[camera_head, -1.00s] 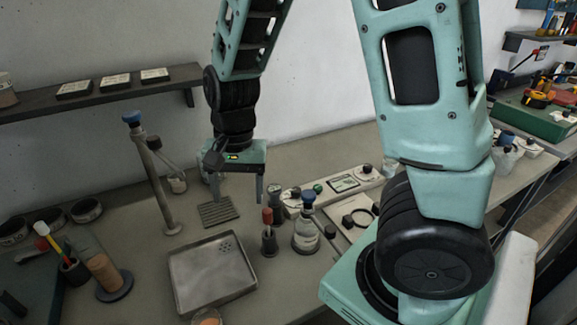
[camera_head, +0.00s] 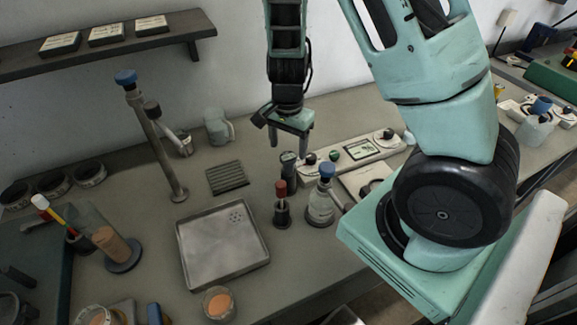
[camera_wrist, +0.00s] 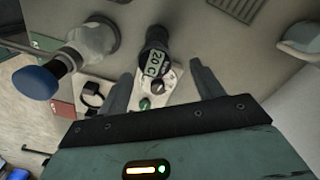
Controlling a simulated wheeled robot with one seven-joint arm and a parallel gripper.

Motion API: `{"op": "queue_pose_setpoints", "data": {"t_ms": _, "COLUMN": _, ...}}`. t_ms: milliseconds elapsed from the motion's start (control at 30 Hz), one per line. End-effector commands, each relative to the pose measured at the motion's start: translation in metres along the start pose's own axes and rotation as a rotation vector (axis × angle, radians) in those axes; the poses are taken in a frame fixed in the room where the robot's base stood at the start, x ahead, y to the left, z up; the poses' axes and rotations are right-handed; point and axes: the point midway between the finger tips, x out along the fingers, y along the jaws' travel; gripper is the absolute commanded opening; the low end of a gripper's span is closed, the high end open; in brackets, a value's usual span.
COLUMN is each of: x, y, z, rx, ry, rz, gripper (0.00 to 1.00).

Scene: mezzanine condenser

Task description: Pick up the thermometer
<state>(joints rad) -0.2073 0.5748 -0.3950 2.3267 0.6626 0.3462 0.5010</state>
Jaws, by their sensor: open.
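The thermometer (camera_head: 289,172) appears to be the short dark upright cylinder behind the red-capped holder. In the wrist view the thermometer (camera_wrist: 155,60) has a black end and a pale label reading "20C". My gripper (camera_head: 289,148) points down just above it in the head view. In the wrist view my gripper (camera_wrist: 160,72) has its fingers spread to either side, with the thermometer showing in the gap and beyond the tips. The fingers are open and hold nothing. I cannot tell whether the tips are level with its top.
A blue-capped flask (camera_head: 321,200) and a red-capped holder (camera_head: 281,208) stand close by. A white panel (camera_head: 362,150) with knobs lies behind right. A metal tray (camera_head: 184,255), a ribbed mat (camera_head: 226,177) and a tall blue-topped post (camera_head: 160,150) are to the left.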

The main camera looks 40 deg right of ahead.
Motion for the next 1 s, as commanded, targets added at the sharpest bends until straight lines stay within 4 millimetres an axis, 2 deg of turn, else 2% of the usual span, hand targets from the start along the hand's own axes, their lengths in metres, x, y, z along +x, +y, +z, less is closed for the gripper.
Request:
{"op": "queue_pose_setpoints", "data": {"t_ms": 33, "x": 0.007, "y": 0.0, "z": 0.0, "rx": 0.001, "ry": -0.001, "rz": 0.001, "gripper": 0.67}}
{"op": "queue_pose_setpoints", "data": {"t_ms": 267, "x": 0.021, "y": 0.002, "z": 0.002, "rx": 0.001, "ry": -0.001, "rz": 0.001, "gripper": 0.67}}
{"op": "queue_pose_setpoints", "data": {"t_ms": 600, "x": 0.063, "y": 0.006, "z": 0.007, "rx": 0.001, "ry": 0.0, "rz": 0.0, "gripper": 0.67}}
{"op": "queue_pose_setpoints", "data": {"t_ms": 867, "x": 0.066, "y": 0.005, "z": 0.008, "rx": -0.001, "ry": 0.0, "rz": -0.001, "gripper": 0.67}}
{"op": "queue_pose_setpoints", "data": {"t_ms": 900, "x": 0.066, "y": 0.005, "z": 0.008, "rx": -0.001, "ry": 0.0, "rz": -0.001, "gripper": 0.64}}
{"op": "queue_pose_setpoints", "data": {"t_ms": 1000, "x": 0.066, "y": 0.005, "z": 0.008, "rx": -0.001, "ry": 0.0, "rz": -0.001, "gripper": 0.36}}
